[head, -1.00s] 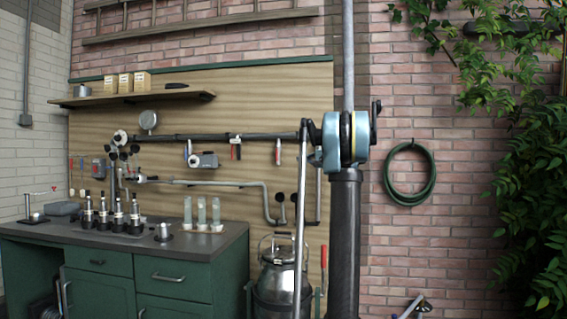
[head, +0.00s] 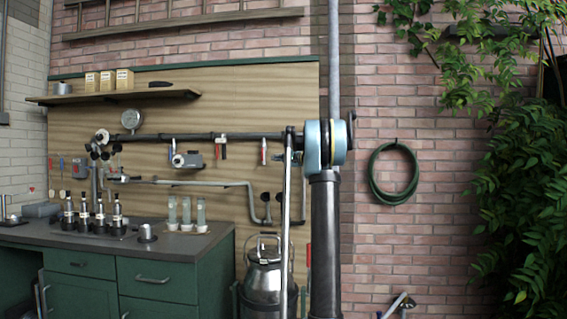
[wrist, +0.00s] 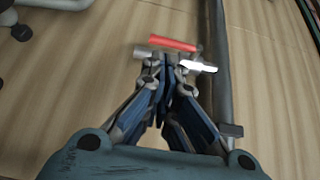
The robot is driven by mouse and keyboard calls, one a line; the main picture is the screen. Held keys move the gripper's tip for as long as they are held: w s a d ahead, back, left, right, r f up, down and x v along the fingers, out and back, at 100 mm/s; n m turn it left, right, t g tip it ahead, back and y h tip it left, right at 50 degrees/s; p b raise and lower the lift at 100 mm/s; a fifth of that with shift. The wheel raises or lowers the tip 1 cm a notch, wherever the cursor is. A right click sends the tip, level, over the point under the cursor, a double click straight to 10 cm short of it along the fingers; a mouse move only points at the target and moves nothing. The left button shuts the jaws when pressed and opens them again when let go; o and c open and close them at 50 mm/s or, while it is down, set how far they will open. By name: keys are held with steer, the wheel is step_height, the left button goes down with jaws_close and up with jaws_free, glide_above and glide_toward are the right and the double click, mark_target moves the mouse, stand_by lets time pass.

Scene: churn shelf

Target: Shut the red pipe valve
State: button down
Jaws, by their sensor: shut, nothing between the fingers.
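In the wrist view a red lever handle (wrist: 172,44) lies just beyond my fingertips. It points roughly crosswise to a dark pipe (wrist: 215,60). Bright metal valve parts show on either side of my fingertips, which hide the middle. My gripper (wrist: 165,66) is shut and empty; I cannot tell whether it touches the valve. In the head view two small fittings with red handles, one left (head: 221,150) and one right (head: 263,151), hang at the dark wall pipe (head: 240,135). I cannot tell which one the wrist view shows. My gripper is not distinguishable there.
A grey pipe (head: 205,183) with black knobs runs below the dark pipe, and its bend also shows in the wrist view. A green bench (head: 140,275) holds bottles and glasses. A metal churn (head: 264,270) stands beside it. A hose (head: 375,180) and foliage are right.

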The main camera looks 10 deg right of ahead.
mark_target(262, 154)
steer(key=x, duration=0.6)
stand_by(0.3)
